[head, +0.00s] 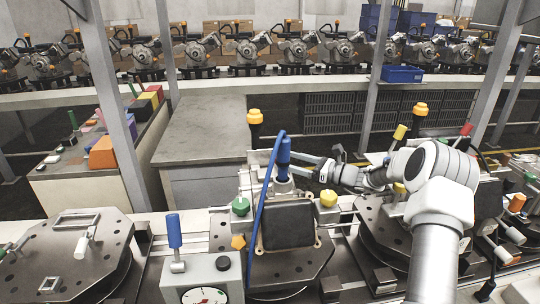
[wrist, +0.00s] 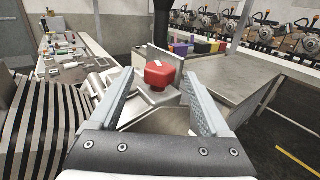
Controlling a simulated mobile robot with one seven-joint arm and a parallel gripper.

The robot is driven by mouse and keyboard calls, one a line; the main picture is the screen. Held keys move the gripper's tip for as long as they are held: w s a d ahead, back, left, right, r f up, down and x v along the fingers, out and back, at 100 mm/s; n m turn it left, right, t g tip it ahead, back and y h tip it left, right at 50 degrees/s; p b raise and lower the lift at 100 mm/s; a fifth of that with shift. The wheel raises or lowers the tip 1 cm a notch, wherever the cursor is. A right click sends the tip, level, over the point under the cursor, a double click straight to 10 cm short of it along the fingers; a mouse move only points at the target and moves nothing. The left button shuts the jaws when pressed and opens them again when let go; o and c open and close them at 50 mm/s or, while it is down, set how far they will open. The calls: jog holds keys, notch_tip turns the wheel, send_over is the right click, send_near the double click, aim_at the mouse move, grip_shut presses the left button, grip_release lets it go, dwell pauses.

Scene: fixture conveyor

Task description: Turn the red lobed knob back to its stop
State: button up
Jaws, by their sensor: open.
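The red lobed knob (wrist: 160,75) shows in the wrist view, on a grey metal mount, with a small pale mark on its top. My gripper (wrist: 158,98) is open, with one finger on each side of the knob's line and the knob centred near the fingertips. I see no finger touching it. In the head view my gripper (head: 298,163) reaches left behind the fixture with the blue handle. The red knob cannot be made out there; the fixture stands in front of that spot.
A blue upright handle (head: 284,152) and a blue hose stand close to my gripper. A green knob (head: 240,206) and a yellow knob (head: 328,198) are on the nearer fixture. A grey table (head: 205,128) stands behind, its top clear. Another blue lever (head: 174,231) rises at front left.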

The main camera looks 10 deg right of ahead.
aim_at(273, 164)
jog(key=p+x, duration=0.1)
jog(key=x, duration=0.5)
jog(key=shift+w+a, duration=0.15)
jog(key=shift+a, duration=0.05)
grip_shut()
